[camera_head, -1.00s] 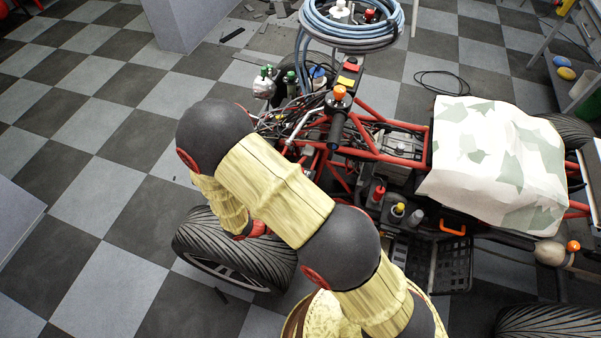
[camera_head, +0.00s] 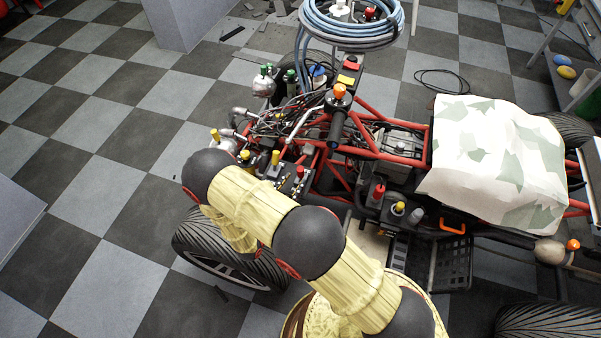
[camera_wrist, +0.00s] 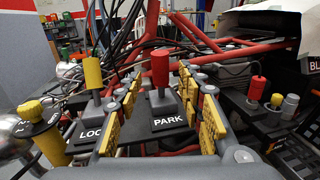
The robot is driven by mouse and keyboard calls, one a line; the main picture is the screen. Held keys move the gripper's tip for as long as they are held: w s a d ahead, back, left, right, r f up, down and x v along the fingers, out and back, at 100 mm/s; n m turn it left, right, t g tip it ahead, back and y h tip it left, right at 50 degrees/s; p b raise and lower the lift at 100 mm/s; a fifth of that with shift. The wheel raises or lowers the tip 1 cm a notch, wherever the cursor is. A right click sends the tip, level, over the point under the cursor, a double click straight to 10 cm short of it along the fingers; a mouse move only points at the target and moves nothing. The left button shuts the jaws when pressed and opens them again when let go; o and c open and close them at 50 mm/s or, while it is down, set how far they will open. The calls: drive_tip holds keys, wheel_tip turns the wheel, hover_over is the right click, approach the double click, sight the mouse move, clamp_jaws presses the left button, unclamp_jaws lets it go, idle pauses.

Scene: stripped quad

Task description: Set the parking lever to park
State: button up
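The parking lever (camera_wrist: 160,68) has a red grip on a dark stem. It stands roughly upright on a dark block behind a white PARK label (camera_wrist: 174,121). In the wrist view it shows between the two yellow-padded fingers of my gripper (camera_wrist: 163,108), which are spread apart and hold nothing. The red grip rises beyond the fingers; I cannot tell its exact depth between them. In the head view a small red grip (camera_head: 300,171), likely the same lever, shows just right of my arm. My gripper is hard to make out there.
A yellow-gripped lever (camera_wrist: 92,72) stands left of the parking lever behind a partly hidden label. Another yellow knob (camera_wrist: 30,111) is farther left. Red frame tubes (camera_head: 385,150) and cables lie behind. A camouflage-patterned cover (camera_head: 500,160) lies over the vehicle's right part.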

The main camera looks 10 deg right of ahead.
sight(299, 175)
drive_tip(key=shift+b+x, duration=0.5)
drive_tip(key=shift+x, duration=2.3)
drive_tip(key=shift+c, duration=1.3)
clamp_jaws()
